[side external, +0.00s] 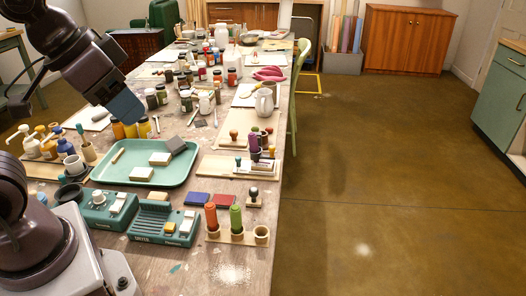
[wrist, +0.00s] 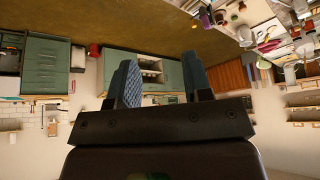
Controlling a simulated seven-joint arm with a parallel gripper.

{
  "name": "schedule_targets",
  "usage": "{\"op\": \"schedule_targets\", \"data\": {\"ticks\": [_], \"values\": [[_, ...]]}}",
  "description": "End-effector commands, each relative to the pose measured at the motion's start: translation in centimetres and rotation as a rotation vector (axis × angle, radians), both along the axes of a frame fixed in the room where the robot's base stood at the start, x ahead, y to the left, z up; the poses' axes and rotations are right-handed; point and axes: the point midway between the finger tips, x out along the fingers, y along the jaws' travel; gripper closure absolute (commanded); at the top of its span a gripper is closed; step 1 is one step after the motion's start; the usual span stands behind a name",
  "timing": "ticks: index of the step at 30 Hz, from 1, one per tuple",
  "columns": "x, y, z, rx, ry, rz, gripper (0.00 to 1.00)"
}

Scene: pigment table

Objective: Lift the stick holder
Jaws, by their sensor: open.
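A light wooden stick holder (side external: 237,236) with round cups stands near the front right edge of the table. An orange-red stick (side external: 211,217) and a green stick (side external: 236,219) stand upright in it, and its right cup looks empty. A similar holder with purple and green sticks (side external: 254,146) stands farther back; I cannot tell which one is meant. My gripper (side external: 126,108) is above the left part of the table, apart from both holders. In the wrist view my gripper (wrist: 163,82) is open, with nothing between its fingers. The wrist view shows no clear stick holder.
A mint tray (side external: 183,178) with pale blocks lies mid-table. Jars and a white pitcher (side external: 264,104) crowd the back. Floor (side external: 380,200) right of the table is clear.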

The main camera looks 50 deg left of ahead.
Motion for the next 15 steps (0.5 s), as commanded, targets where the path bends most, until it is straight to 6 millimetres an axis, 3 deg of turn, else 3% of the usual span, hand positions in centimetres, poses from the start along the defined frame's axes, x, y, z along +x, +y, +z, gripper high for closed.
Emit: {"op": "schedule_targets", "data": {"ticks": [7,15], "values": [[1.9,-1.4,-3.3,0.015,0.19,-0.075,0.55],[7.9,-1.8,-7.6,0.229,0.437,-0.271,0.55]]}}
